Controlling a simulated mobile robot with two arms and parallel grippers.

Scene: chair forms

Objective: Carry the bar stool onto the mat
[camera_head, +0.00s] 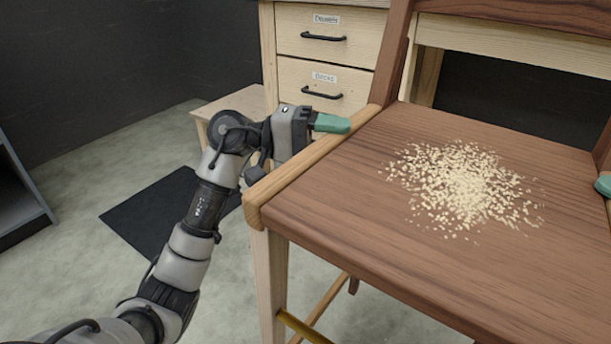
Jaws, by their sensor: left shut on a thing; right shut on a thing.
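The bar stool (330,215) fills the right of the head view, with a dark brown seat, lighter side rail, pale legs and a backrest cut by the top edge. Pale flakes or a speckled patch lie on its seat. My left gripper (332,123), with green fingertips, is shut on the seat's left edge. Only a green fingertip of my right gripper (604,186) shows at the right picture edge, at the seat's right side; it is shut on the stool. The black mat (145,218) lies on the floor left of the stool, partly hidden by my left arm.
A pale wooden drawer cabinet (300,60) stands behind the stool, with a low pale wooden piece (225,105) beside it. A grey shelf unit (22,185) stands at the left edge. Floor around the mat's left side is clear.

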